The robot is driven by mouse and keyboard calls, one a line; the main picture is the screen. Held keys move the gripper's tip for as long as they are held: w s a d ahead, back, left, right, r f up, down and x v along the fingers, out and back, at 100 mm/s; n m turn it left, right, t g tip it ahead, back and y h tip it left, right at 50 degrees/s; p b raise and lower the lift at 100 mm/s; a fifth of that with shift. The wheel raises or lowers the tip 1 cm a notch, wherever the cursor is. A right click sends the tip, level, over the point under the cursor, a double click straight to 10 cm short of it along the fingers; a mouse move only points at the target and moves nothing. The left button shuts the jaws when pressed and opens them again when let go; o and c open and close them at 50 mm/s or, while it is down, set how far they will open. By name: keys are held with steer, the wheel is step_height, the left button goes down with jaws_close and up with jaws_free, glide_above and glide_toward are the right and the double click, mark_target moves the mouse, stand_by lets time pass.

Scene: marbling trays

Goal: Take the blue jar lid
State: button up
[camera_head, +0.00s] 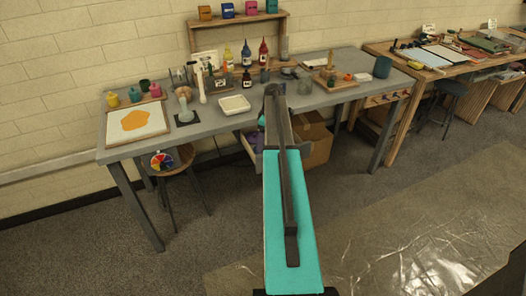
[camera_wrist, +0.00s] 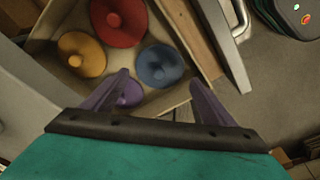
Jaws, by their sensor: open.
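The blue jar lid (camera_wrist: 161,66) is round with a raised knob. It lies in an open wooden drawer or tray (camera_wrist: 183,30) in the wrist view. My gripper (camera_wrist: 159,79) is open, its two purple fingers apart, with the blue lid beyond and between the tips in the picture. I see nothing held. A red lid (camera_wrist: 120,18), an orange-yellow lid (camera_wrist: 83,54) and a purple lid (camera_wrist: 130,94) lie close by; the left finger partly covers the purple one. In the head view my arm hides the blue lid.
The grey table (camera_head: 215,122) bears bottles, jars and a white tray (camera_head: 234,105). A cardboard box (camera_head: 318,152) stands under it, right of my arm. A stool with a colour wheel (camera_head: 160,161) stands at left. A grey bar (camera_wrist: 226,45) runs beside the drawer.

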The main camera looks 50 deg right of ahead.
steer(key=shift+w+a+f+p, duration=0.15)
steer(key=shift+f+p, duration=0.35)
steer(key=shift+f, duration=0.7)
steer(key=shift+w+d+f+p, duration=0.15)
steer(key=shift+f+p, duration=0.3)
steer(key=shift+f, duration=0.75)
steer(key=shift+c, duration=0.2)
steer(key=c, duration=0.6)
